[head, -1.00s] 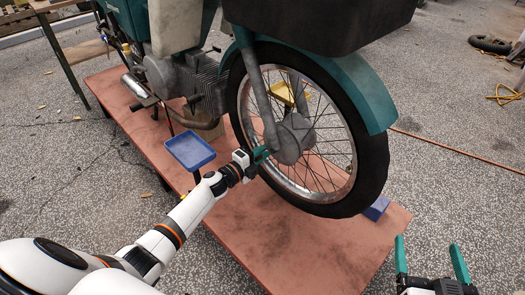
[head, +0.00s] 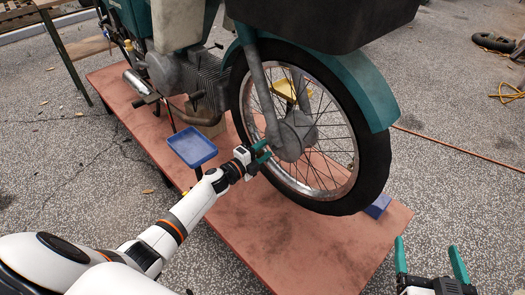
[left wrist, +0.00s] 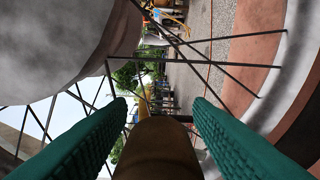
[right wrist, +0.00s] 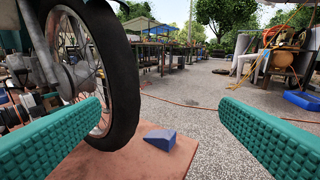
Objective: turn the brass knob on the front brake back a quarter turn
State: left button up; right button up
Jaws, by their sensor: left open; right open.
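The front wheel's hub with the brake (head: 297,132) is a grey drum inside the spokes of the teal motorbike. My left gripper (head: 264,155) is just left of the hub, open, with its teal fingers pointing at it. In the left wrist view a brownish, brass-coloured round end, the knob (left wrist: 155,150), lies between the two open fingers (left wrist: 157,120); I see no clear contact. The grey hub (left wrist: 55,45) fills the upper left there. The knob is not distinct in the head view. My right gripper (head: 430,262) is open and empty, right of the platform.
The motorbike stands on a reddish platform (head: 270,235). A blue tray (head: 190,147) stands left of my left gripper. Thin spokes surround the hub.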

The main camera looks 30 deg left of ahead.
pick_arm(q)
jog(key=p+v, duration=0.2)
jog(key=v, duration=1)
jog(key=shift+p, duration=0.4)
pick_arm(e)
jog(key=s+d+f+g+h, duration=0.2)
jog(key=s+d+f+g, duration=0.1)
jog(key=s+f+g, duration=0.3)
jog(key=shift+s+f+g, duration=0.2)
jog(key=shift+f+g, duration=0.6)
jog(key=shift+f, duration=0.55)
